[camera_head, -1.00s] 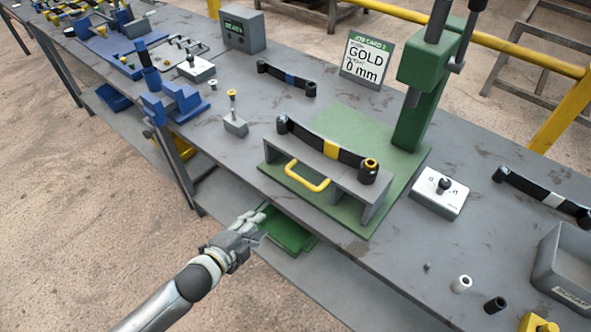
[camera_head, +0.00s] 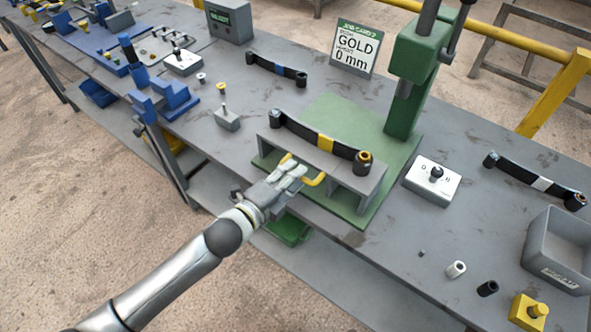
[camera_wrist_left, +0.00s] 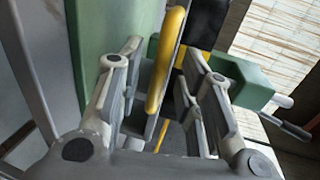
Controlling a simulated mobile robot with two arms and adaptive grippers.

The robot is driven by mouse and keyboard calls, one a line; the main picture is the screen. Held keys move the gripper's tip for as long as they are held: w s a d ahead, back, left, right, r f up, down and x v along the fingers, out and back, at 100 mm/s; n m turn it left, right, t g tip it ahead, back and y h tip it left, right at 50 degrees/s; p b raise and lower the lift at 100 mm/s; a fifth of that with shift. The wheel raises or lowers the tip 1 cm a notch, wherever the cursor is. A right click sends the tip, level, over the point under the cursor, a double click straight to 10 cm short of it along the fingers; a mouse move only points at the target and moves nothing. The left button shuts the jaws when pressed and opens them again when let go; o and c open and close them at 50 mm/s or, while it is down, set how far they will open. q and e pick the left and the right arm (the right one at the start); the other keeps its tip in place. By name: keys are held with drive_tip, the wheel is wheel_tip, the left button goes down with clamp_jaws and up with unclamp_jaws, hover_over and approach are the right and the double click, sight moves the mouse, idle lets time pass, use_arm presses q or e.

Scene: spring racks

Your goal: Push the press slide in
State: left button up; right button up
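The press slide (camera_head: 375,183) is a grey bench-like carriage with a yellow handle (camera_head: 318,181) on its front. It stands on the green base plate (camera_head: 346,118) in front of the green press column (camera_head: 405,105), not under it. A black leaf spring (camera_head: 297,127) with a yellow band lies on top of it. My left gripper (camera_head: 291,172) is at the handle and hides its middle. In the left wrist view the handle (camera_wrist_left: 167,62) runs between the fingers (camera_wrist_left: 160,95), which stand apart with gaps visible. My right gripper is out of view.
A white switch box (camera_head: 433,182) stands right of the press. A grey bin (camera_head: 555,250) and small loose parts lie at the bench's right front. A job card (camera_head: 355,50) reading GOLD, 0 mm stands behind. A green tray (camera_head: 288,231) sits below the bench edge.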

use_arm(q)
drive_tip(key=shift+x, duration=0.95)
clamp_jaws()
